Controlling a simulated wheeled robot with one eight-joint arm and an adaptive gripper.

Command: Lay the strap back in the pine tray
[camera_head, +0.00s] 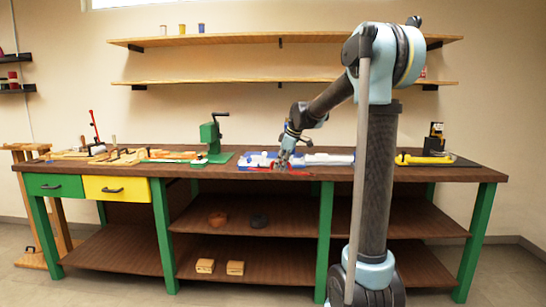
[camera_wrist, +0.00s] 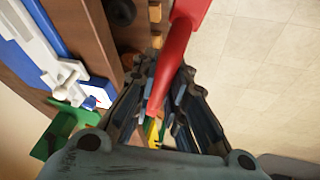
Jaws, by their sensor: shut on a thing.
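My gripper (camera_head: 283,163) is at the front edge of the workbench, just right of the middle. It is shut on a long red piece, which looks like the strap (camera_head: 290,171). In the wrist view the red strap (camera_wrist: 183,38) runs from the top edge down between the fingers of my gripper (camera_wrist: 166,78); it is wide at the top and narrow lower down. A pale wooden tray (camera_head: 125,158), perhaps the pine tray, lies on the left of the bench; its outline and contents are too small to tell.
A blue mat with white parts (camera_head: 325,159) lies beside my gripper. A green press (camera_head: 213,140) stands to the left. A yellow tool (camera_head: 425,159) lies at the right on a dark mat. Shelves with wooden blocks (camera_head: 205,266) are under the bench (camera_head: 400,172). Open floor lies in front.

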